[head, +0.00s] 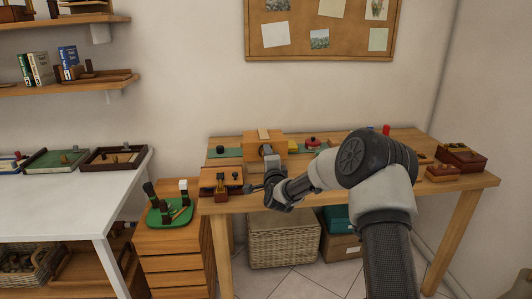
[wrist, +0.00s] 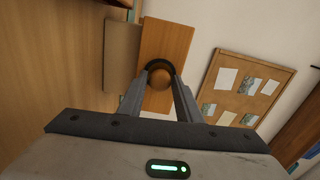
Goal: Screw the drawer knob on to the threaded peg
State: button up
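My gripper (wrist: 160,84) shows in the wrist view with a finger on each side of a round brown knob (wrist: 159,79), which fills the gap between the fingertips. A dark curved rim shows around its far side. I cannot make out the peg's thread. A wooden panel (wrist: 168,42) lies beyond the knob in the wrist view.
A small wooden box (head: 222,180) with dark fittings sits left of my gripper on the workbench (head: 330,196). A green tray (head: 170,212) with upright pieces stands on the drawer unit at left. A red-brown box (head: 462,159) is at the right end. My arm hides part of the bench.

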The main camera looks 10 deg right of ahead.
jog(key=shift+o, duration=1.4)
jog(key=shift+a, duration=0.1)
jog(key=shift+s, duration=0.1)
